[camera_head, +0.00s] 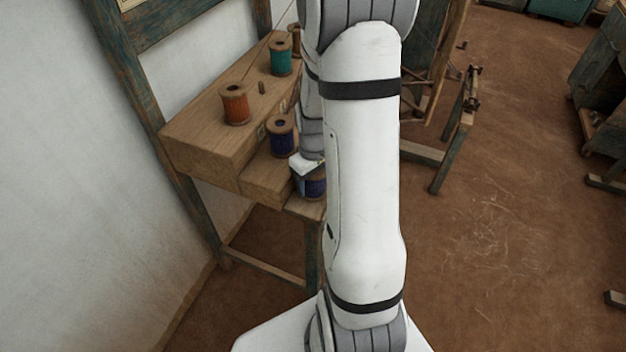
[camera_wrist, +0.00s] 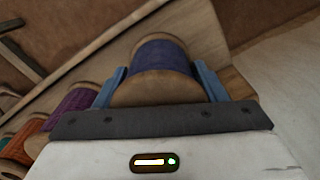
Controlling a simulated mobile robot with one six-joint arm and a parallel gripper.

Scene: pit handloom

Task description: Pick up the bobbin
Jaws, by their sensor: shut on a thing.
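The bobbin (camera_wrist: 160,57), wound with dark blue-purple thread on a pale wooden spool, sits between the two blue fingers of my gripper (camera_wrist: 159,82) in the wrist view. The fingers are shut on its sides, and its near wooden end faces the camera. In the head view the bobbin (camera_head: 315,185) shows at the lower front step of the wooden stand, partly hidden by my gripper (camera_head: 306,166) and my arm. I cannot tell whether it touches the step.
An orange bobbin (camera_head: 235,104) and a green bobbin (camera_head: 280,58) stand on the upper level. A purple bobbin (camera_wrist: 70,103) is close on the left in the wrist view.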

